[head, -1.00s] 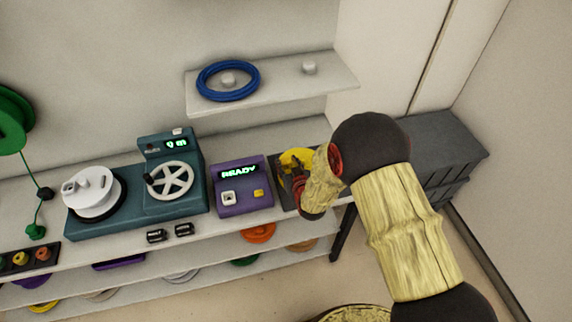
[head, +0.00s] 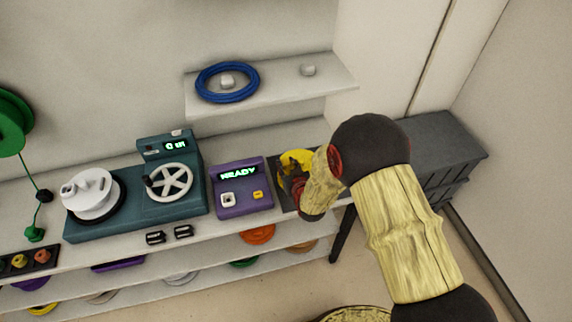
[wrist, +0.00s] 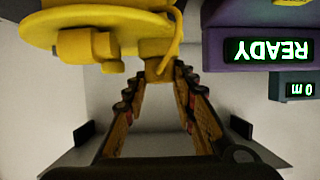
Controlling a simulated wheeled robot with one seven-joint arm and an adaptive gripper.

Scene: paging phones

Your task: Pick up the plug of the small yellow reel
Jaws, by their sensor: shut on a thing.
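The small yellow reel (head: 294,158) is on a dark pad at the right end of the bench in the head view, partly hidden by my arm. It fills the top left of the wrist view (wrist: 95,32), where the picture is upside down. Its yellow plug (wrist: 160,66) is a small block beside the reel. My gripper (wrist: 158,80) has its two fingers drawn in on the plug, one on each side. In the head view my gripper (head: 298,186) is mostly hidden behind my wrist.
A purple box (head: 241,190) reading READY stands just left of the reel. A teal winder (head: 170,195) with a white handwheel stands farther left. A shelf (head: 310,88) with a blue coil (head: 228,82) hangs above. A dark cabinet (head: 440,150) stands at right.

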